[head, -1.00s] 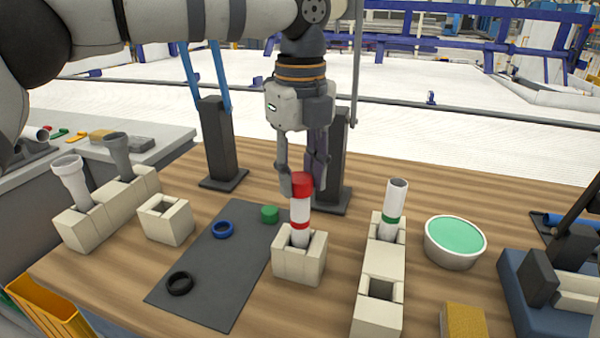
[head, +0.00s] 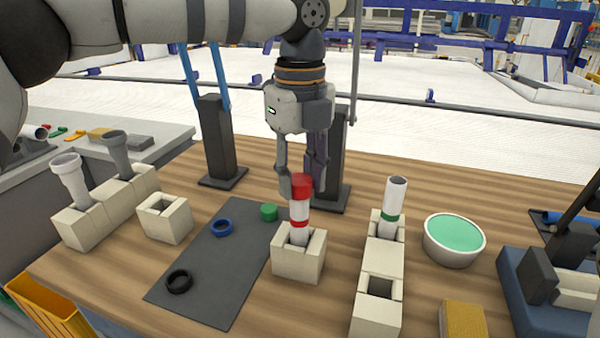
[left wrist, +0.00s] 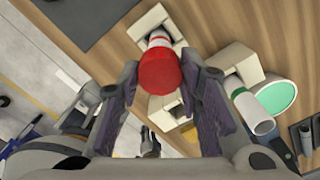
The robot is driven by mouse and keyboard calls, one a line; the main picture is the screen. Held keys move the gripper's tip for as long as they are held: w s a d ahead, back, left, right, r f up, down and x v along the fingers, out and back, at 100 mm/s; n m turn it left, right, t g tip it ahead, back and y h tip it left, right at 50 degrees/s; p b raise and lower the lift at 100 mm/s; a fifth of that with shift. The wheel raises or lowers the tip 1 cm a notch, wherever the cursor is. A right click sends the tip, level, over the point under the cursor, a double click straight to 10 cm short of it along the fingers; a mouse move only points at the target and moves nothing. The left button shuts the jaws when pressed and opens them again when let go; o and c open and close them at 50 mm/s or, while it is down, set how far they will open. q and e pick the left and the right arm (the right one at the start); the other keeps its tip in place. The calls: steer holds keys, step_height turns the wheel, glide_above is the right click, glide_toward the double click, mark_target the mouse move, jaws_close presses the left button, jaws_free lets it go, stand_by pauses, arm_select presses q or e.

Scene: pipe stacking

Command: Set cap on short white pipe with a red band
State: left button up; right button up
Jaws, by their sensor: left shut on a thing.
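A short white pipe with a red band (head: 299,213) stands upright in a single beige block holder (head: 298,262) near the table's middle. A red cap (head: 301,187) is at the pipe's top, in line with it. I cannot tell whether it is fully seated. My left gripper (head: 300,182) points down from above, its fingers shut on the red cap. In the left wrist view the cap (left wrist: 159,71) sits between the fingertips and hides the pipe's top end; part of the white pipe (left wrist: 159,38) shows beyond it. My right gripper is not in view.
A green-banded pipe (head: 392,208) stands in a two-hole holder (head: 378,312) to the right, near a green-filled bowl (head: 454,243). A dark mat (head: 215,275) at left carries blue (head: 222,227) and black (head: 179,281) rings and a green cap (head: 269,212). Dark posts (head: 217,145) stand behind.

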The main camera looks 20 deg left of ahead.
mark_target(300, 179)
arm_select(q)
steer(key=o, duration=1.4)
steer(key=shift+c, duration=0.2)
steer(key=shift+r, duration=0.1)
steer(key=shift+r, duration=3.4)
